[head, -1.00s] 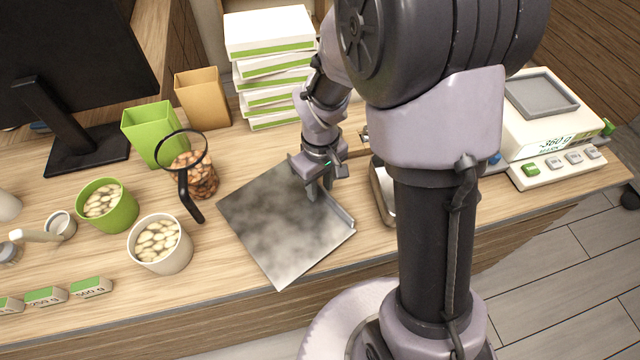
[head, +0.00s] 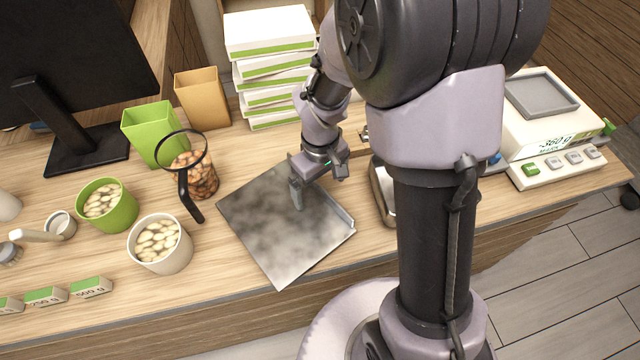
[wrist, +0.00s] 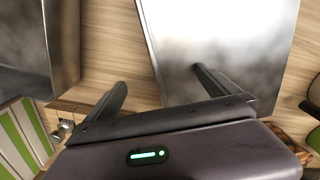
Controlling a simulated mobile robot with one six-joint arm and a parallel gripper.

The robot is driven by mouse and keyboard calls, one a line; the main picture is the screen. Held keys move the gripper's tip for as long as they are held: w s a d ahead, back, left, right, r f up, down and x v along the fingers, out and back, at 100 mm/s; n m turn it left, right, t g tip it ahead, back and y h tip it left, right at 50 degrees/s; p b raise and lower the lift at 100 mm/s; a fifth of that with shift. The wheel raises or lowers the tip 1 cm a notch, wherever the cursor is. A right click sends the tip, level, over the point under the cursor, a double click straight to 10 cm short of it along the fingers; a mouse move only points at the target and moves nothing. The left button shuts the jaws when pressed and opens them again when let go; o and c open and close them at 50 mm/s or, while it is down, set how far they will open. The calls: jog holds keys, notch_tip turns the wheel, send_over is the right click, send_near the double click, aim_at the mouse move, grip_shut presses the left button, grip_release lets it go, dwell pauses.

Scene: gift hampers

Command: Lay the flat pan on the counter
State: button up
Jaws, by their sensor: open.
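The flat pan (head: 270,240) is a square sheet of mottled grey metal with a raised lip along its right edge. It lies flat on the wooden counter (head: 235,285), turned at an angle, near the front edge. It also shows in the wrist view (wrist: 220,35). My gripper (head: 318,192) is open and points down over the pan's back right part. In the wrist view, my gripper (wrist: 160,88) has its fingers wide apart, one over the pan and one over bare wood, with nothing held between them.
A metal tray (head: 382,192) stands right of the pan, partly hidden by my arm. A magnifier (head: 184,180), a nut jar (head: 200,178) and a white pot (head: 160,244) stand to the left. Stacked boxes (head: 270,70) are behind; a scale (head: 550,125) is at right.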

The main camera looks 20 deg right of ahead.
jog(key=shift+r, duration=0.15)
dwell(0.4)
jog(key=shift+r+p, duration=3.7)
jog(key=shift+r, duration=0.65)
